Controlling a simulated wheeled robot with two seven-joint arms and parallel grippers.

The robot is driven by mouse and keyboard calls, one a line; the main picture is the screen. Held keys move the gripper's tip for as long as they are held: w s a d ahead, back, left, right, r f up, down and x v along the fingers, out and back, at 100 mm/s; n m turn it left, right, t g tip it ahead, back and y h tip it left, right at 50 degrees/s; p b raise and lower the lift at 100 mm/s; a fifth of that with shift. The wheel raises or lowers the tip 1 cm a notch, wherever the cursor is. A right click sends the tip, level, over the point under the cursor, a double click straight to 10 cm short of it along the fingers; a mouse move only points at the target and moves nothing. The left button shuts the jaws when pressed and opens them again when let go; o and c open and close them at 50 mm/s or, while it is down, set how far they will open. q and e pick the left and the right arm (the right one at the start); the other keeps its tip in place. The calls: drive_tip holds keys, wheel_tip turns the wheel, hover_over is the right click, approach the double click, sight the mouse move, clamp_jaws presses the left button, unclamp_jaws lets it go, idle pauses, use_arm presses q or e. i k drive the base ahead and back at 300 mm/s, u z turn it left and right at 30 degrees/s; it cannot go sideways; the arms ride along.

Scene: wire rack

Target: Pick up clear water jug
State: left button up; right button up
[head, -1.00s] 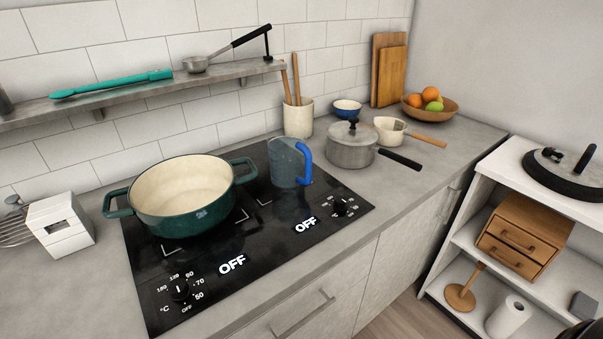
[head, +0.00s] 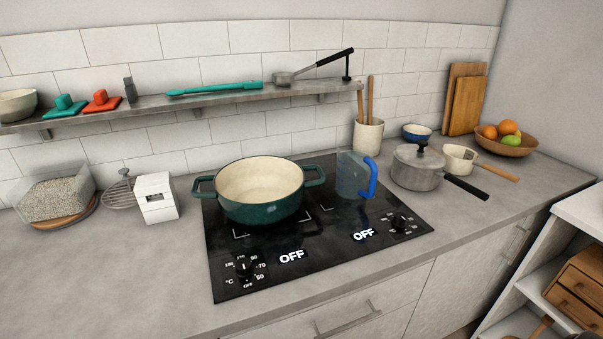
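The clear water jug (head: 352,175) is see-through with a blue handle on its right side. It stands upright on the back right part of the black cooktop (head: 325,240). A green pot (head: 262,203) with a cream inside stands just to its left, and a lidded grey saucepan (head: 415,176) stands to its right. Neither of my grippers shows in the head view.
A shelf (head: 150,107) with utensils runs along the tiled wall above the counter. A utensil crock (head: 368,135) stands behind the jug. A white box (head: 156,198) and a clear container (head: 55,196) stand at left. The front left counter is clear.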

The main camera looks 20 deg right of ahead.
sight(356, 165)
drive_tip(key=u, duration=2.5)
drive_tip(key=k, duration=1.95)
drive_tip(key=z, duration=1.75)
drive_tip(key=i, duration=0.4)
